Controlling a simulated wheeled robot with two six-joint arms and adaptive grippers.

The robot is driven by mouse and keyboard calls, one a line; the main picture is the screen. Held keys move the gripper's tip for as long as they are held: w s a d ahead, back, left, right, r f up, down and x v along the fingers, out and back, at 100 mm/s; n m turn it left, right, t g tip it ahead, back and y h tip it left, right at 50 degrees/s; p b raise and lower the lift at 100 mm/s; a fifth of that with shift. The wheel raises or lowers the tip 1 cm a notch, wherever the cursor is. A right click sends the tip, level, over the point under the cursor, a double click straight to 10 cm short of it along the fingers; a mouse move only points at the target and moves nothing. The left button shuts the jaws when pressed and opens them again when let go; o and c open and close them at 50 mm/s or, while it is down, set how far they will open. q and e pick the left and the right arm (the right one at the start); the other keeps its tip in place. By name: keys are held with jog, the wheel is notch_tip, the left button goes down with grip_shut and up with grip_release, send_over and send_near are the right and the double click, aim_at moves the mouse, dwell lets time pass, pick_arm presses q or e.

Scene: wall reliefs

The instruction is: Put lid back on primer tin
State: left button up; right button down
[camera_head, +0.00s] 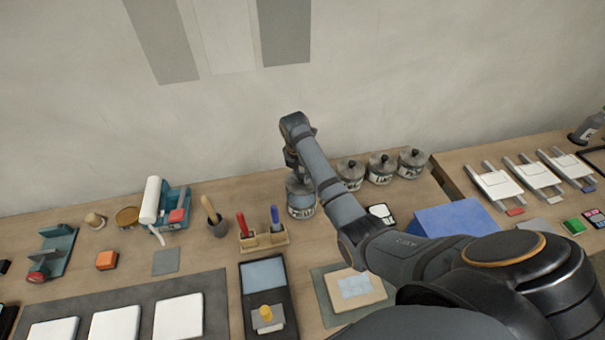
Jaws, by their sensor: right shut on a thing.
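A grey primer tin (301,206) with a pale lettered label stands on the bench, left of the row of similar tins. Its label is partly readable only. My right gripper (294,171) comes down from above at the tin's top, shut, apparently on the knob of the tin's lid (298,184). The knob is hidden by the gripper. The lid is at the tin's mouth; I cannot tell whether it is seated or slightly raised. My left gripper is not in view.
Three lidded tins with black knobs (381,168) stand just right of my arm. A blue block (452,217) lies right. The wall is close behind.

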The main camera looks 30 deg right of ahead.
aim_at(301, 182)
jog(key=shift+s+f, duration=0.15)
jog(key=shift+f, duration=0.45)
jog(key=f, duration=0.4)
jog(key=shift+w+f+b, duration=0.2)
jog(key=shift+w+b, duration=0.15)
jog(key=shift+f, duration=0.2)
jog(key=shift+s+f, duration=0.1)
jog(key=shift+f, duration=0.15)
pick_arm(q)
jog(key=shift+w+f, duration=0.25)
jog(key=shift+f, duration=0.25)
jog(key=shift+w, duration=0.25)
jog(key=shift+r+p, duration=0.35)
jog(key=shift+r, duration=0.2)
pick_arm(e)
jog(key=shift+f, duration=0.15)
dwell(0.4)
